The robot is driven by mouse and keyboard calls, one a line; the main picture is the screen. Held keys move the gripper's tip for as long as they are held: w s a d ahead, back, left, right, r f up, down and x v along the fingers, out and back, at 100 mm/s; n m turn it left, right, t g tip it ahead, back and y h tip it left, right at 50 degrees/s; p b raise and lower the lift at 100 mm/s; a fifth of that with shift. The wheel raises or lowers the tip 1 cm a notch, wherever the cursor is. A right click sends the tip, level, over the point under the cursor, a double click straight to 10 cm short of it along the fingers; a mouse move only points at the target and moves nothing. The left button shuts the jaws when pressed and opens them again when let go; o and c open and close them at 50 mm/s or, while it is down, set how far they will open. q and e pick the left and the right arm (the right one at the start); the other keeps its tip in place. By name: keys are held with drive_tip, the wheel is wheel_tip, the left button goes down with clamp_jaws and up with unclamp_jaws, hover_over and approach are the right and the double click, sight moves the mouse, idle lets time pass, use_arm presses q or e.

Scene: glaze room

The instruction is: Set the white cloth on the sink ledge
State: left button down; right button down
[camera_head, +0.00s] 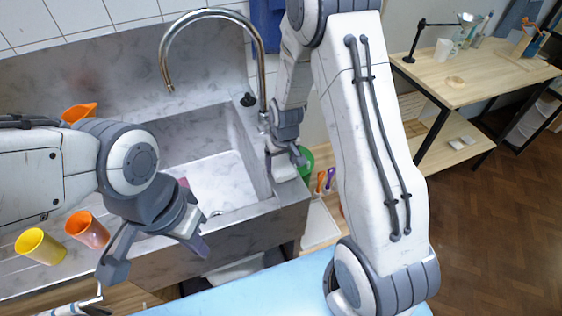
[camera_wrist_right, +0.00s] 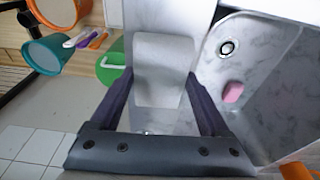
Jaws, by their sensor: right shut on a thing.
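The white cloth (camera_wrist_right: 160,68) is a pale folded piece between the two fingers of my right gripper (camera_wrist_right: 160,95) in the right wrist view. In the head view my right gripper (camera_head: 284,152) points down at the sink's right rim, with the cloth (camera_head: 285,172) under it. The sink ledge (camera_head: 262,212) is grey marbled stone. The cloth is over or at its right side; I cannot tell whether it touches. My left gripper (camera_head: 155,254) is open and empty in front of the sink, its fingers wide apart.
The basin (camera_head: 215,180) holds a pink sponge (camera_wrist_right: 233,92). A curved faucet (camera_head: 262,60) rises behind it. Yellow (camera_head: 40,247) and orange (camera_head: 87,231) cups stand at left. A green container (camera_wrist_right: 112,66) and coloured-handled tools (camera_wrist_right: 88,40) lie beside the sink.

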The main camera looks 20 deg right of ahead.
sight(282, 170)
drive_tip(key=shift+f, duration=0.15)
unclamp_jaws()
drive_tip(key=shift+r, duration=0.6)
wheel_tip(282, 170, up, 11)
drive_tip(key=s, duration=0.2)
drive_tip(key=s+a+r+n, duration=0.3)
drive_tip(key=s+a+r, duration=0.1)
drive_tip(key=s+a, duration=0.55)
drive_tip(key=s+a+r+n+g, duration=0.1)
drive_tip(key=s+a, duration=0.1)
drive_tip(key=s, duration=0.5)
drive_tip(key=s+a+r+n+g+y, duration=0.1)
drive_tip(key=s+a+n, duration=0.1)
drive_tip(key=s, duration=0.5)
drive_tip(key=shift+s+a+r+n+b, duration=0.2)
drive_tip(key=shift+s+a+n+b, duration=0.05)
drive_tip(key=shift+n+b, duration=0.05)
